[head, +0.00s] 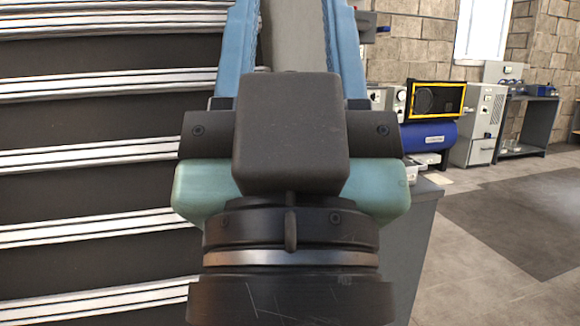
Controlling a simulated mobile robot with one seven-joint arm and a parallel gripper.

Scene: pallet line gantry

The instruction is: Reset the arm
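My gripper (292,40) fills the middle of the head view, close to the camera. It has a teal body (390,195), a black block on top and a dark round wrist with a silver ring below. Two light-blue fingers reach up and away from it, well apart. Their tips are cut off by the top edge. A plain grey surface shows between them. I see no clear object gripped, but the tip area is hidden.
A tall dark structure with white rails (90,155) fills the left side, close by. A grey cabinet (418,235) stands right behind my wrist. Farther right are a blue tank (428,136), a yellow-framed unit (436,99) and a pale cabinet (484,125). The floor (490,285) at lower right is clear.

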